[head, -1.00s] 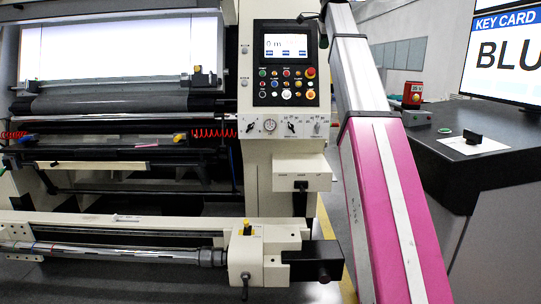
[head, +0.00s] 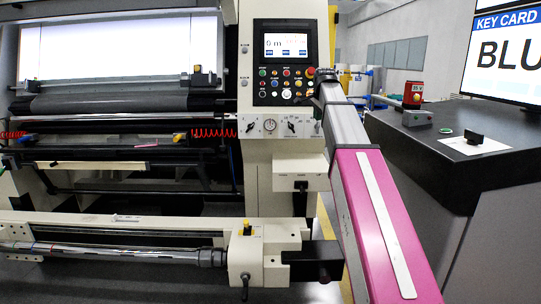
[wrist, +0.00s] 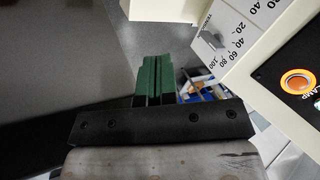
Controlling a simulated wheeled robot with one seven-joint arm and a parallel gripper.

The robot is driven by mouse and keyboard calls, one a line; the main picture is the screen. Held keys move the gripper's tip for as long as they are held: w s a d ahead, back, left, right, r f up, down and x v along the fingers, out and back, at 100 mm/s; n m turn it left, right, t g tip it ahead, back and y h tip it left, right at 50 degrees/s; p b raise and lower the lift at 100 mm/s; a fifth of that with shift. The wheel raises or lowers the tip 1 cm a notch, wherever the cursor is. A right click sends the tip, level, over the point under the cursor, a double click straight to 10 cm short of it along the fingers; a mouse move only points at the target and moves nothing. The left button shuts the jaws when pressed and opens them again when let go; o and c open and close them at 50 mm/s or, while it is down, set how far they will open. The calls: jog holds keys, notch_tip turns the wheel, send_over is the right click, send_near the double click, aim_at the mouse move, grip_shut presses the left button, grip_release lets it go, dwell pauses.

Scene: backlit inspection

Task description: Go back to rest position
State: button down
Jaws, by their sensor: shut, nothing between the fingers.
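My gripper shows in the wrist view as two green fingers (wrist: 152,76) pressed together, with nothing between them. In the head view my pink and grey arm rises from the lower right. Its end, with my gripper (head: 308,98), is at the right edge of the control panel (head: 285,62), at the height of the lower buttons. The fingers are small and hard to make out there, and I cannot tell whether they touch the panel.
In the wrist view an orange button (wrist: 297,83) and a printed scale (wrist: 228,38) are close on the right. The cream machine column (head: 262,175) stands left of my arm. A dark counter (head: 440,160) with a red device (head: 412,97) and a screen (head: 502,55) stand right.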

jog(key=s+f+n+g, duration=0.1)
jog(key=s+f+n, duration=0.35)
jog(key=f, duration=0.95)
jog(key=s+f+n+g, duration=0.1)
jog(key=s+f+n, duration=0.1)
jog(key=s+f, duration=0.85)
jog(key=s+f+n+g, duration=0.2)
jog(key=s+f+n, duration=0.15)
jog(key=f, duration=1.25)
jog(key=s+a+f+n+g, duration=0.1)
jog(key=s+f+n, duration=0.1)
jog(key=s+f, duration=0.8)
jog(key=s, duration=0.2)
jog(key=shift+s+f+n, duration=0.3)
jog(key=shift+f+n, duration=0.05)
jog(key=shift+n, duration=0.05)
